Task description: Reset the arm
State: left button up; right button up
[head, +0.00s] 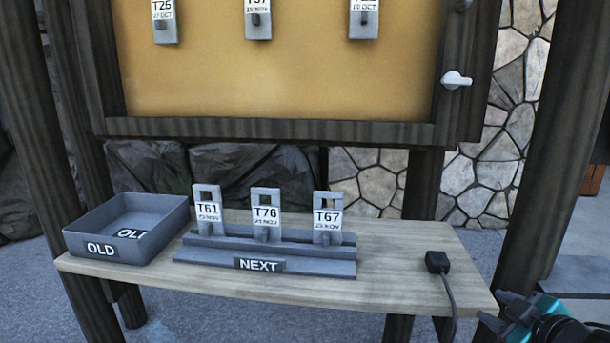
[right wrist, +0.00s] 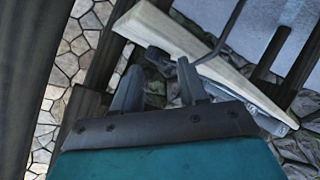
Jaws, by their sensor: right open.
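My right gripper (head: 502,318) is at the lower right of the head view, beyond the right end of the wooden shelf (head: 400,262). In the right wrist view its two fingers (right wrist: 160,82) stand apart with nothing held between them. The shelf edge (right wrist: 185,45) and a small black block with a cable lie beyond the fingers there. In the head view this black block (head: 437,262) sits at the shelf's right end, its cable hanging over the front edge. My left gripper is not in view.
A grey tray marked OLD (head: 90,250) stands at the shelf's left. A grey rack marked NEXT (head: 300,268) holds tags T61 (head: 208,212), T76 (head: 266,216) and T67 (head: 327,220). Above hangs a yellow board (head: 290,85) with tags on hooks. Dark posts (head: 550,150) flank the shelf.

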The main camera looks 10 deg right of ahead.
pick_arm(q)
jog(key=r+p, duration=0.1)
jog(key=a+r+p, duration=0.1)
jog(key=p, duration=0.1)
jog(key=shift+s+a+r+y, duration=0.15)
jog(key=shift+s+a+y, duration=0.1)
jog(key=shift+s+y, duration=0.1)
pick_arm(e)
jog(key=s+a+f+m+g+y, duration=0.1)
jog(key=s+a+f+m, duration=0.1)
jog(key=s+a+f, duration=0.5)
jog(key=s+a+f+m+g+y, duration=0.1)
jog(key=s+a+f+m, duration=0.2)
jog(key=s+a+f, duration=0.5)
jog(key=a+f, duration=0.2)
jog(key=a, duration=0.3)
jog(key=shift+s+a+f, duration=0.2)
jog(key=shift+a+f, duration=0.1)
pick_arm(q)
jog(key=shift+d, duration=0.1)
jog(key=shift+p, duration=0.3)
pick_arm(e)
jog(key=shift+c, duration=0.4)
